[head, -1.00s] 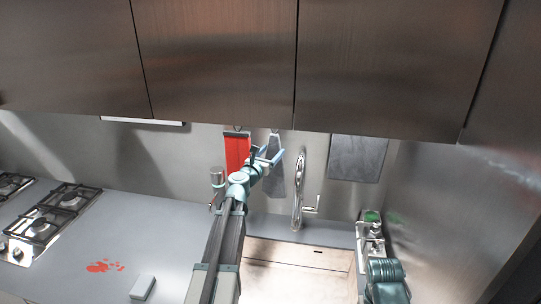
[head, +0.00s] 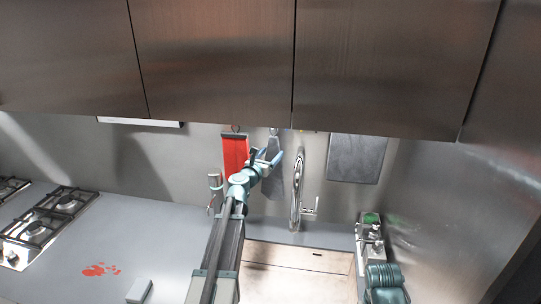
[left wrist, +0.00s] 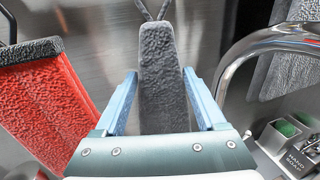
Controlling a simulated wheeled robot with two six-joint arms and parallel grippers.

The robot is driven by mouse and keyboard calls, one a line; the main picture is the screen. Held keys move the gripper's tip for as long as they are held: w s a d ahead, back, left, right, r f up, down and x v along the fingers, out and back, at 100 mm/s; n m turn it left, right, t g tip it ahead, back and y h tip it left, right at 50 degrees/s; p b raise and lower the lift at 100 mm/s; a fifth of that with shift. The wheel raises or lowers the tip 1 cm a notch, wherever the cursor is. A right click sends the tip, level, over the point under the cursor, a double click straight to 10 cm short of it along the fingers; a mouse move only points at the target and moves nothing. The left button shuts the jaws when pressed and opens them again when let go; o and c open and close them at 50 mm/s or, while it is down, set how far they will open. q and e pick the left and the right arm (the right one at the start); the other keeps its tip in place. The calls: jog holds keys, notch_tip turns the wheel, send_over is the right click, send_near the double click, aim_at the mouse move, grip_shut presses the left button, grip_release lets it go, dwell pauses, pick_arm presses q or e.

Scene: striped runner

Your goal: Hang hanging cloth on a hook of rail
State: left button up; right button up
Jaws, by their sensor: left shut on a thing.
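The hanging cloth is a narrow grey textured cloth (head: 274,185) with a dark loop at its top. It hangs upright in front of the back wall. My left gripper (head: 266,157) is shut on it, and the left wrist view shows the cloth (left wrist: 162,60) between the blue fingers (left wrist: 160,76). The loop runs up out of the left wrist view. The upper cabinet hides the rail in the head view, so I cannot tell whether the loop is on a hook. My right gripper does not show clearly.
A red cloth (head: 235,152) hangs left of the grey cloth. The curved tap (head: 297,185) stands close on the right, above the sink. A dark grey cloth (head: 356,158) hangs farther right. Upper cabinets (head: 210,60) overhang the wall. A soap caddy (left wrist: 290,135) stands right of the sink.

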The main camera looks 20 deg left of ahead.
pick_arm(q)
jog(key=o, duration=1.5)
jog(key=shift+s, duration=0.1)
jog(key=s, duration=1.3)
jog(key=shift+s+a, duration=0.1)
jog(key=shift+s, duration=0.2)
jog(key=shift+w, duration=0.1)
jog(key=w, duration=1.3)
jog(key=shift+w, duration=0.35)
jog(key=shift+s, duration=0.1)
